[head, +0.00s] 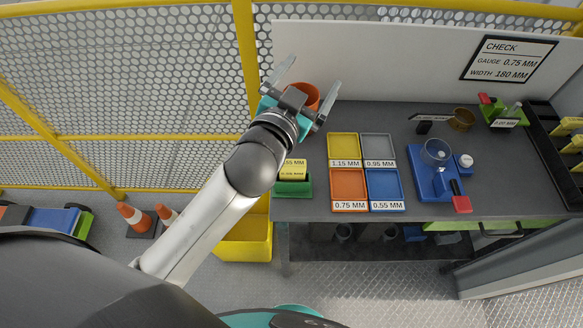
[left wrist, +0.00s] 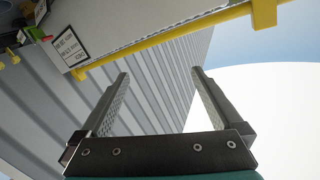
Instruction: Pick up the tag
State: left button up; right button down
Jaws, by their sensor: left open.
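A yellow card (head: 292,168) with printed text, which looks like the tag, stands in a green holder (head: 293,188) at the left end of the grey bench. Its upper line seems to end in "15 MM"; the smaller print is unreadable. My left gripper (head: 309,80) is open and empty, raised near the white back panel, beyond and above the card. Its two fingers also show spread apart in the left wrist view (left wrist: 160,73), with nothing between them. An orange round pot (head: 306,95) is partly hidden behind this gripper. My right gripper does not show.
Yellow, grey, orange and blue trays (head: 343,137) with thickness labels sit right of the holder on the bench (head: 410,205). A blue fixture (head: 425,160) stands farther right. A CHECK sign (head: 508,59) hangs behind. A yellow bin (head: 243,249) stands below the bench's left end.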

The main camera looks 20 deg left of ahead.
pick_arm(q)
jog(key=s+d+r+m+g+h, duration=0.1)
jog(key=s+d+r+m+h, duration=0.2)
jog(key=d+r+m+h, duration=1.1)
jog(key=s+d+m+g+h, duration=0.5)
jog(key=m+g, duration=0.3)
jog(key=g, duration=0.2)
jog(key=m+g+y+p, duration=0.1)
jog(key=m+g+y, duration=0.5)
jog(key=y, duration=1.5)
send_over(292, 163)
notch_tip(292, 163, down, 19)
notch_tip(292, 163, down, 9)
jog(key=shift+w+f+p, duration=0.1)
jog(key=shift+f+p, duration=0.05)
jog(key=shift+p, duration=0.35)
jog(key=shift+f+p, duration=0.4)
jog(key=shift+f, duration=2.35)
